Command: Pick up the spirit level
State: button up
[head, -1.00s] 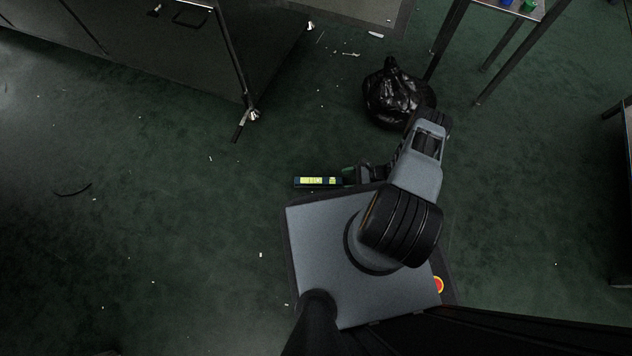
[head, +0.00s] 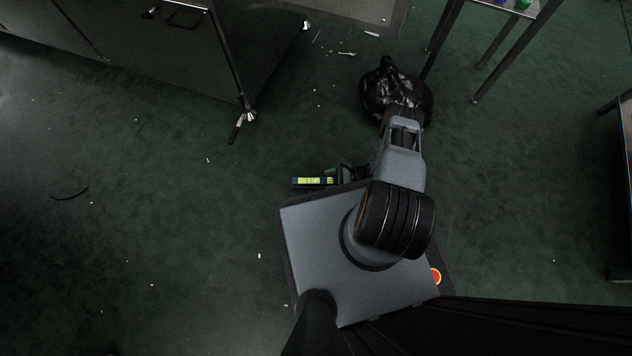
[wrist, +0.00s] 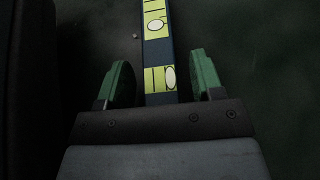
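The spirit level (head: 312,181) is a dark blue bar with yellow-green vial windows. It lies on the green floor just beyond my base's front edge in the head view. In the wrist view the spirit level (wrist: 159,50) runs up from between the two green fingers of my gripper (wrist: 163,82). The fingers stand apart, with a gap on each side of the bar. In the head view my gripper (head: 338,174) is at the right end of the level, partly hidden by my arm. Whether the fingers are low enough to flank the bar is hard to tell.
A black rubbish bag (head: 395,92) sits on the floor behind my arm. A dark cabinet (head: 180,60) on castors stands at the upper left, and a table (head: 515,8) at the upper right. The floor to the left is mostly clear, with small scraps.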

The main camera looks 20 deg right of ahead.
grip_shut()
dwell(0.3)
